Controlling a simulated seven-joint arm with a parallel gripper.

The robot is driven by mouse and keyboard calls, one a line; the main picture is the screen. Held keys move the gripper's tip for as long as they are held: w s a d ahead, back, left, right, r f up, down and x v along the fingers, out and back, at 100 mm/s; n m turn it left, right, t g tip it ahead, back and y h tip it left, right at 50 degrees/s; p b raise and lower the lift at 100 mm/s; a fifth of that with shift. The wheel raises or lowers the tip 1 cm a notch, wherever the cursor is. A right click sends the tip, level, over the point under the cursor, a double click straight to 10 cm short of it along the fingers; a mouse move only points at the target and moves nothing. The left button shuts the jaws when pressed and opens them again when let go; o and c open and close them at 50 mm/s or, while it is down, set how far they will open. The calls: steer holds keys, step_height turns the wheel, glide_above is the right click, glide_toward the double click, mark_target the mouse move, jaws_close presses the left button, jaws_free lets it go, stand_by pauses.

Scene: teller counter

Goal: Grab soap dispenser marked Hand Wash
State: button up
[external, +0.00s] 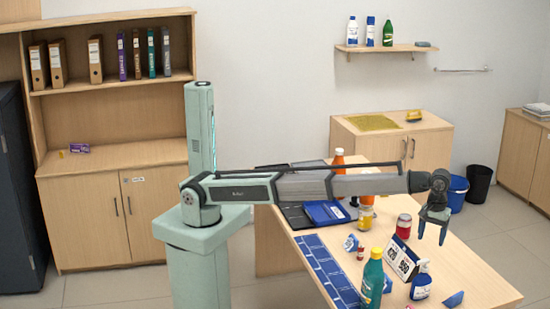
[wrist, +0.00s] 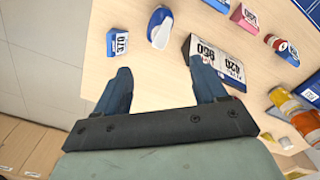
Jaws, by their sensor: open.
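A blue bottle with a white top (external: 421,280), shaped like a pump or spray dispenser, stands upright near the front right of the desk. It appears to be the blue-and-white object (wrist: 159,27) seen from above at the top of the wrist view. Its lettering is too small to read, so I cannot confirm that it says Hand Wash. My gripper (external: 432,234) is above the right part of the desk, fingers pointing down. In the wrist view my gripper (wrist: 160,72) is open and empty, with the bottle beyond the fingertips and apart from them.
A number flip stand (external: 403,258) stands beside the bottle. A blue wedge-shaped sign (external: 454,299) is to its right, a green bottle (external: 373,280) to its left. The desk's right end is mostly clear.

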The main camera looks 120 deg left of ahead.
mark_target(425, 267)
steer(key=shift+n, duration=1.1)
steer(key=shift+f, duration=0.1)
step_height(425, 267, down, 8)
steer(key=shift+f, duration=0.2)
steer(key=shift+s+d+f, duration=0.1)
steer(key=shift+d+f, duration=0.05)
steer(key=shift+f, duration=1.15)
steer(key=shift+s+d+f, duration=0.1)
steer(key=shift+f, duration=1.2)
steer(key=shift+c, duration=0.4)
jaws_close()
